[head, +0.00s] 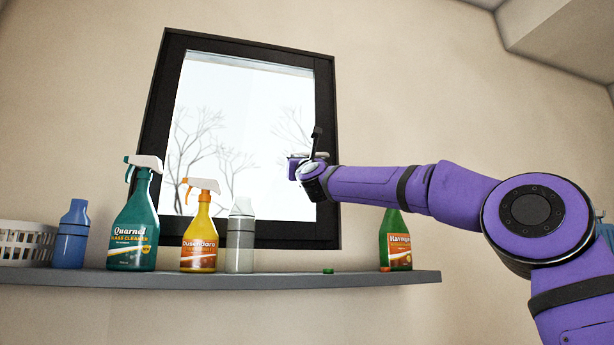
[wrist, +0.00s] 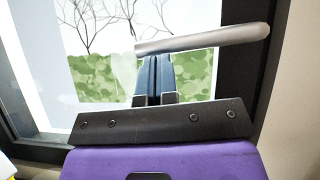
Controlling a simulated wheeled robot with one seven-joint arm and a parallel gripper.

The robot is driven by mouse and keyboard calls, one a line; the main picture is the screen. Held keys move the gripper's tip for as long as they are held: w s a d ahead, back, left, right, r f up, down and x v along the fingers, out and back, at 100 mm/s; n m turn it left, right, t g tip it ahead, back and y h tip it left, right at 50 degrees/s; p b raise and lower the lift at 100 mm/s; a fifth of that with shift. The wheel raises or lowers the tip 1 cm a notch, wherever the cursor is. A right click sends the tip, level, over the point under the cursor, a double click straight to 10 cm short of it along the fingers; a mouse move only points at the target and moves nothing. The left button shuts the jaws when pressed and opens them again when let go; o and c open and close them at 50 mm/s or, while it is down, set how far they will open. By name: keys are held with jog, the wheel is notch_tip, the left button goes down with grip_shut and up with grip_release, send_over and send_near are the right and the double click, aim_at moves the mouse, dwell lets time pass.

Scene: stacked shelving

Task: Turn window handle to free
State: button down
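The window (head: 162,110) has a dark frame and a bright pane, and it looks closed. Its handle (wrist: 215,39) is a grey metal lever in the wrist view, lying nearly level and rising slightly to the right. No gap with a held thing shows between the fingers.
A grey shelf (head: 300,281) runs below the window. On it stand a white basket (head: 28,240), a blue bottle (head: 71,240), a green spray bottle (head: 135,230), a yellow spray bottle (head: 199,240), a grey bottle (head: 240,245) and a green bottle (head: 396,245) below my arm.

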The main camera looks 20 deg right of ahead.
jog(key=shift+a+r, duration=0.15)
jog(key=shift+r, duration=0.5)
